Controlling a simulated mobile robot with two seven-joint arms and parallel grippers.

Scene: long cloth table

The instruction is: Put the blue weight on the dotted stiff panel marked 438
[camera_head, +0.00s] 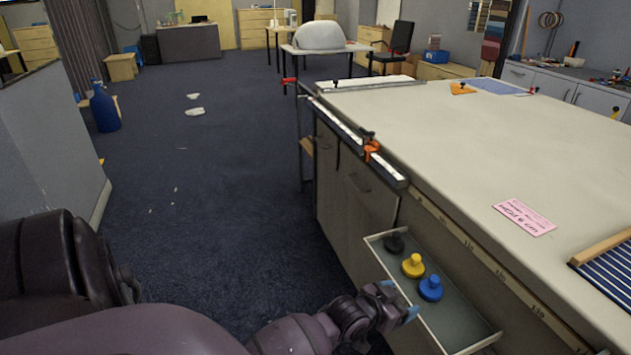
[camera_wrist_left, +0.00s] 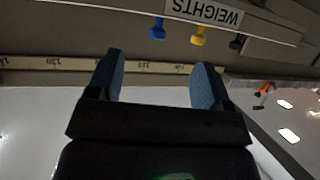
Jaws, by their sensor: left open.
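The blue weight (camera_head: 431,288) stands upright in the shallow open drawer (camera_head: 462,316) on the table's side, nearest me of the three weights there. It also shows in the left wrist view (camera_wrist_left: 157,30). My left gripper (camera_head: 402,302) is open and empty beside the drawer's left wall, to the left of the blue weight. Its two blue fingertips show apart in the left wrist view (camera_wrist_left: 157,72). I cannot make out a dotted panel marked 438 in either view. My right gripper is not in view.
A yellow weight (camera_head: 413,265) and a black weight (camera_head: 394,243) stand beside the blue one. The drawer bears a WEIGHTS label (camera_wrist_left: 205,11). On the long table (camera_head: 440,135) lie a pink card (camera_head: 524,217) and a blue striped panel (camera_head: 612,272). Much of the tabletop is clear.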

